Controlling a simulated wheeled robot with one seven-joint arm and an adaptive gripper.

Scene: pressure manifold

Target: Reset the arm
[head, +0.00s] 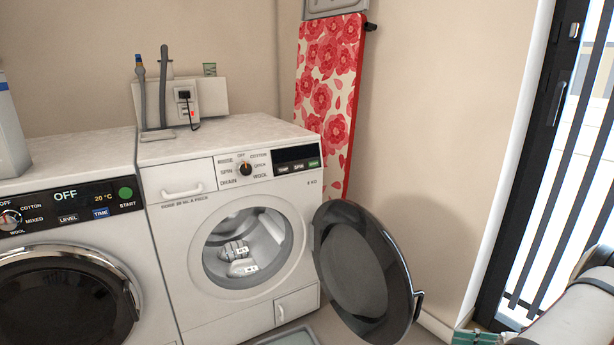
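Part of my own arm (577,318) shows in the bottom right corner as a pale, rounded link. My gripper's fingertips do not show, so I cannot see whether it is open or shut or holds anything. The arm is to the right of the white washing machine (177,249), clear of its open round door (364,270) in the picture. A dark piece and a small green piece at the bottom edge beside the arm are cut off and too small to identify.
The door swings out to the right, with a handle on its edge. Light items (241,262) lie in the drum. A second machine (68,215) stands at left. A floral ironing board (327,85) leans on the wall. A dark-framed glass door (540,160) is at right.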

